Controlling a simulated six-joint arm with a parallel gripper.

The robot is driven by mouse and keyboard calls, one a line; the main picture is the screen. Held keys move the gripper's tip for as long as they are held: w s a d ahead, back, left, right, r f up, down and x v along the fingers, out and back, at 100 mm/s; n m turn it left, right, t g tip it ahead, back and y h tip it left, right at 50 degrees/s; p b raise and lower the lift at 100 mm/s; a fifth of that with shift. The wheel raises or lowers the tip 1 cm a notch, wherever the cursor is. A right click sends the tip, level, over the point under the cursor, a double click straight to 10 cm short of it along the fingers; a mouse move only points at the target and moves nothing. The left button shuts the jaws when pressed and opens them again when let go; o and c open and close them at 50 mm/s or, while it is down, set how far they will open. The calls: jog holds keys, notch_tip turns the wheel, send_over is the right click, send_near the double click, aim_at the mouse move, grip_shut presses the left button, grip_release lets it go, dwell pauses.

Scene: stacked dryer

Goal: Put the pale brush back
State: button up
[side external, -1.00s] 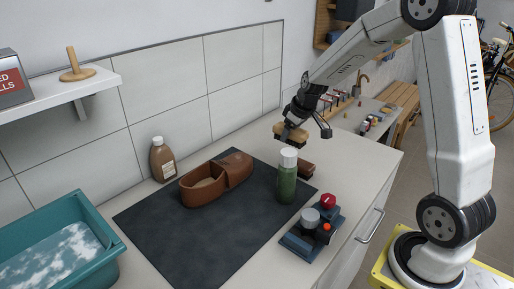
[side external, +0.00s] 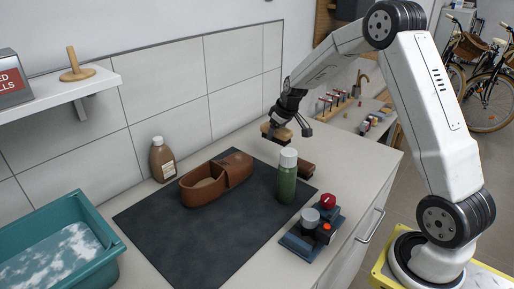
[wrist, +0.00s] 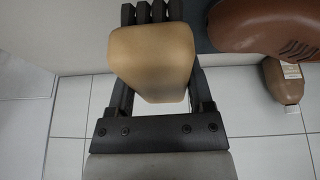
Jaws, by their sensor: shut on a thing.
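My gripper (side external: 276,124) is shut on the pale brush (side external: 272,130), a tan block with a darker underside. It holds the brush above the far end of the counter, clear of the surface. In the wrist view the brush's smooth tan body (wrist: 152,58) sits between the fingers and hides part of them. A second, dark brown brush (side external: 306,169) lies on the counter behind the green bottle (side external: 287,182), at the mat's right edge.
A brown bottle (side external: 162,160) stands by the tiled wall. A blue caddy (side external: 300,245) with small containers is at the front right, a teal basin (side external: 105,222) at the left. The mat's front is clear.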

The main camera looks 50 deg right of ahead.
send_over(262, 153)
jog(key=s, duration=0.2)
jog(key=shift+a+f, duration=0.15)
jog(key=shift+f, duration=1.35)
jog(key=shift+a+f, duration=0.1)
jog(key=shift+f, duration=1.4)
jog(key=shift+w, duration=0.1)
jog(key=shift+w+f, duration=0.15)
jog(key=shift+f, duration=0.05)
jog(key=shift+d+f, duration=0.1)
jog(key=shift+f, duration=1.5)
jog(key=shift+f, duration=0.15)
jog(key=o, duration=1.2)
jog(key=shift+d+v, duration=0.2)
jog(key=shift+v, duration=5.95)
